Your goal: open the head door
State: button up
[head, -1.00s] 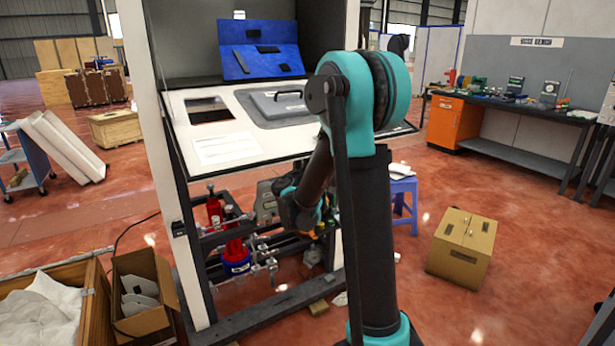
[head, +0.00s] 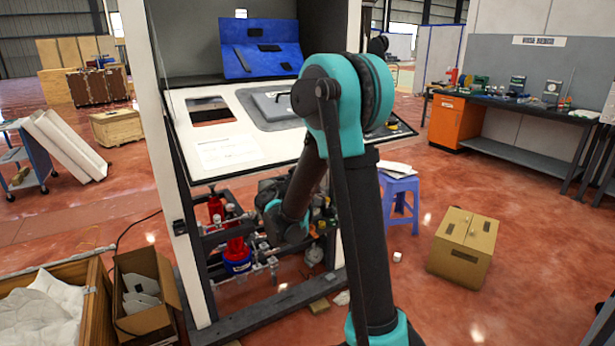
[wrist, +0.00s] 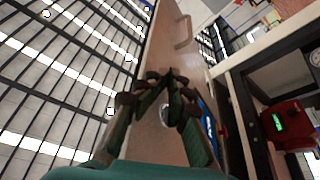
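In the wrist view a long pale panel (wrist: 150,60) with a bar handle (wrist: 183,33) runs up the middle; it looks like a door, but I cannot tell for sure that it is the head door. My gripper (wrist: 170,73) is in front of this panel, below the handle in the picture and apart from it. Its fingertips meet and nothing shows between them. A round silver piece shows between the fingers. In the head view the white dispenser cabinet (head: 158,150) has a sloping front panel (head: 225,152). My arm hides part of it, and my gripper is not clearly visible there.
A red device (wrist: 288,125) with a green display is at the right of the wrist view. Red canisters and pipes (head: 237,250) fill the cabinet's lower frame. A purple stool (head: 400,195) and a cardboard box (head: 463,247) stand right of my arm, with open floor around the box.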

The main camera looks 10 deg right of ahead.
jog(key=v, duration=1)
jog(key=shift+f, duration=0.15)
dwell(0.6)
jog(key=shift+w, duration=0.15)
jog(key=s+d+f+n+g+y, duration=0.45)
jog(key=s+d+f+y, duration=0.45)
jog(key=d+f, duration=0.5)
jog(key=s+a+f+n+g+y, duration=0.2)
jog(key=s+a+f+y, duration=0.8)
jog(key=s+a, duration=0.1)
jog(key=shift+s, duration=0.85)
jog(key=shift+a, duration=0.1)
